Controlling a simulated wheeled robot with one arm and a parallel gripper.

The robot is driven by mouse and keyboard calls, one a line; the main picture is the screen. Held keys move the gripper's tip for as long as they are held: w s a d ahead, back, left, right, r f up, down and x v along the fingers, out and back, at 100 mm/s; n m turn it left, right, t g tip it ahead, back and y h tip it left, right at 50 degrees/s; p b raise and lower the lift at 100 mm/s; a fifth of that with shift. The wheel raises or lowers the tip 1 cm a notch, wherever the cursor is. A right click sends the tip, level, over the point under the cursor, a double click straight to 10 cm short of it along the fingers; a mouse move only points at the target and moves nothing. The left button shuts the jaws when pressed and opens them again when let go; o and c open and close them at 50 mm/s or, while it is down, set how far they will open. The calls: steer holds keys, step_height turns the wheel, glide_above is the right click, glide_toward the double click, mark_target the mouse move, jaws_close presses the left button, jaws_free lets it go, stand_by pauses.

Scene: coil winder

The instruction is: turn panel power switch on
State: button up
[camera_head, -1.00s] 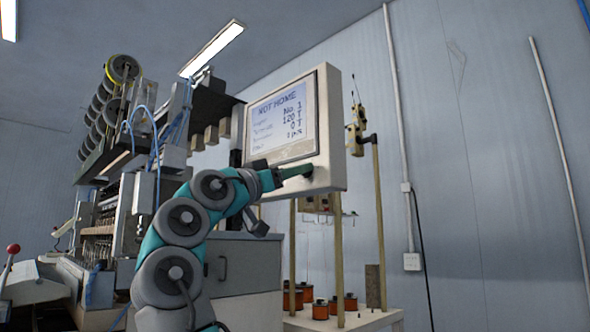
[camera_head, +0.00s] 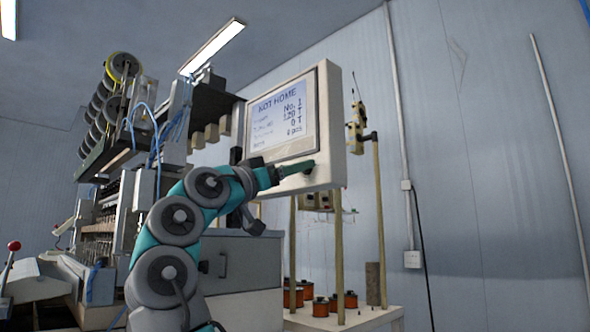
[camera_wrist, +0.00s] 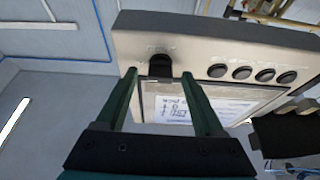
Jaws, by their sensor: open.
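The control panel (camera_head: 326,130) is a pale box with a lit screen (camera_head: 283,112) reading "NOT HOME". In the wrist view the panel face (camera_wrist: 190,48) appears turned over, with a black rotary switch (camera_wrist: 159,66) near its edge. Its label is too small to read. My gripper (camera_wrist: 159,76) is open, with its two green fingers on either side of the switch. I cannot tell whether they touch it. In the head view my gripper (camera_head: 308,167) is at the panel's lower edge and hides the switch.
Several round black buttons (camera_wrist: 242,73) sit in a row beside the switch. The winding machine (camera_head: 120,205) stands to the left. Wooden posts (camera_head: 338,240) and a table with copper spools (camera_head: 320,308) stand below and behind the panel. Open space lies to the right.

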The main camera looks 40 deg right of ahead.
steer(key=b+v, duration=0.1)
steer(key=v, duration=0.5)
steer(key=shift+a+f, duration=0.2)
steer(key=shift+a, duration=0.2)
